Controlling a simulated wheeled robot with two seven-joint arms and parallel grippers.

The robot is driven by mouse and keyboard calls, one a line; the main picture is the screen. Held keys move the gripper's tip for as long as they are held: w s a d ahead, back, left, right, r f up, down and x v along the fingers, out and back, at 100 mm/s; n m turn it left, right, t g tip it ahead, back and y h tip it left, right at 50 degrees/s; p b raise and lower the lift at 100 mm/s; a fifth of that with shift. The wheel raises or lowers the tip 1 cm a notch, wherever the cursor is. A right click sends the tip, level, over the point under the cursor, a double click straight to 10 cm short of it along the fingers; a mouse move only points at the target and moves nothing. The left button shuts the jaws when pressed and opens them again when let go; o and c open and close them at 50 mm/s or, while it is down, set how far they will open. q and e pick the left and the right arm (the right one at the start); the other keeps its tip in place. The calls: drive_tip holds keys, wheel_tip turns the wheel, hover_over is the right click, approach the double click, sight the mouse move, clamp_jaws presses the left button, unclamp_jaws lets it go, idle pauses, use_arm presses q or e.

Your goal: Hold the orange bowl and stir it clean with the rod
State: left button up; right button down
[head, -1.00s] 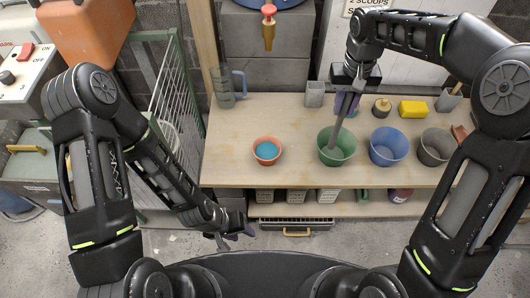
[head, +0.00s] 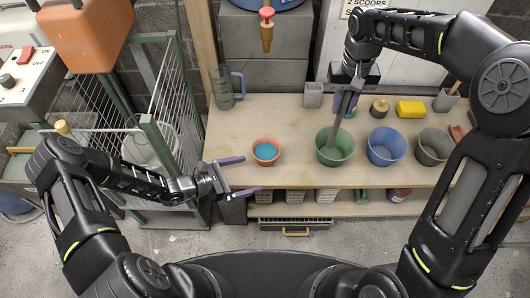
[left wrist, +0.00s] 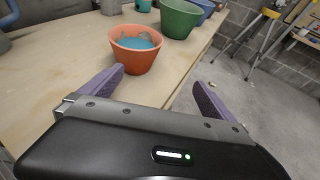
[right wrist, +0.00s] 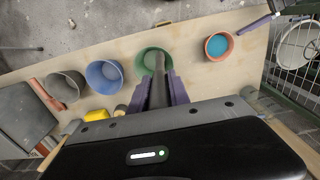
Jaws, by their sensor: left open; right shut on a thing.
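The orange bowl (head: 265,153) stands upright on the wooden bench with blue contents inside; it also shows in the left wrist view (left wrist: 134,56). My left gripper (head: 246,176) is open and empty, just left of the bowl at the bench's front edge, its fingers pointing toward the bowl. My right gripper (head: 347,97) is shut on the grey rod (head: 338,123), which slants down into the green bowl (head: 322,150). The rod also shows between the fingers in the right wrist view (right wrist: 158,80). The rod's lower tip is inside the green bowl, hard to make out.
Right of the green bowl stand a blue bowl (head: 385,147) and a dark grey bowl (head: 432,146). Behind them are a yellow block (head: 410,107) and a small grey cup (head: 313,94). A grey jug (head: 227,90) stands at the back left. A green-framed wire cage (head: 130,150) borders the bench's left.

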sight(262, 156)
use_arm(q)
drive_tip(key=w+a+n+t, duration=0.2)
drive_tip(key=w, duration=0.1)
drive_tip(key=shift+w+a+r, duration=0.2)
drive_tip(key=shift+r, duration=0.15)
drive_tip(key=shift+d, duration=0.15)
drive_tip(key=b+x, duration=0.1)
drive_tip(key=x, duration=0.3)
drive_tip(key=b+x, duration=0.2)
drive_tip(key=x, duration=0.2)
drive_tip(key=shift+w+d+f+b, duration=0.15)
drive_tip(key=shift+w+f+b, duration=0.05)
drive_tip(key=shift+f+b, duration=0.15)
use_arm(e)
wheel_tip(262, 156, down, 4)
drive_tip(key=shift+r, duration=0.15)
use_arm(q)
drive_tip(key=shift+w+d, duration=0.35)
drive_tip(key=shift+d, duration=0.1)
drive_tip(key=c, duration=1)
use_arm(e)
drive_tip(key=w+a+r+y, duration=0.1)
drive_tip(key=a+r, duration=0.1)
drive_tip(key=a, duration=0.6)
drive_tip(key=w+a+r, duration=0.1)
drive_tip(key=w+a, duration=0.1)
drive_tip(key=a, duration=0.7)
drive_tip(key=shift+r+y, duration=0.35)
drive_tip(key=shift+y, duration=0.05)
drive_tip(key=shift+w+a, duration=0.1)
